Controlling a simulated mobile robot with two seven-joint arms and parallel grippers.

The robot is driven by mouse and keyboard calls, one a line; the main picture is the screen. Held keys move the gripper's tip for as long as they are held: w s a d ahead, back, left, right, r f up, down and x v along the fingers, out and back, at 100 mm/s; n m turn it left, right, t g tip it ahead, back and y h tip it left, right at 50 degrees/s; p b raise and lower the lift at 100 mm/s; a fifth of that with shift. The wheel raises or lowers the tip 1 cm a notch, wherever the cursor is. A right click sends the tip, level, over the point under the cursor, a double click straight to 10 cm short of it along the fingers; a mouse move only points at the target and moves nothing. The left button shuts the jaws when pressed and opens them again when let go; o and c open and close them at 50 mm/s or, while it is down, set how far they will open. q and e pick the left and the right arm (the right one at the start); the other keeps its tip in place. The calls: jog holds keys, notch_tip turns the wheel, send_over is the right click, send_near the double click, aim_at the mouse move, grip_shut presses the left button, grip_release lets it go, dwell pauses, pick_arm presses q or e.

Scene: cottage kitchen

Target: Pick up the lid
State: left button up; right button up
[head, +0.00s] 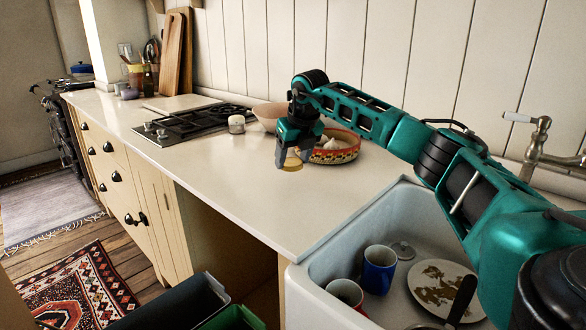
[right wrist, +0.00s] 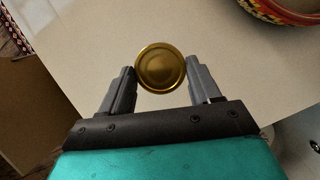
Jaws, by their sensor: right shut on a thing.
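The lid (right wrist: 160,68) is a small round gold disc, seen face-on in the right wrist view between the two fingers. In the head view the lid (head: 292,165) shows as a yellowish disc at the fingertips. My right gripper (head: 289,157) points down and is shut on it, over the worktop in front of the patterned bowl. It appears to be held above the worktop, though the exact gap is hard to tell. My left gripper is not in view.
A patterned bowl (head: 335,155) stands close behind the gripper, with a plain bowl (head: 270,112), a small white jar (head: 236,124) and a hob (head: 190,122) farther left. The sink (head: 330,245) holds mugs, a plate and a pan. The front worktop (head: 235,185) is clear.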

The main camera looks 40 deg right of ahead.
aim_at(293, 163)
notch_tip(293, 163, up, 15)
jog(key=p, duration=0.2)
jog(key=shift+p, duration=0.3)
jog(key=shift+r, duration=0.1)
dwell(0.7)
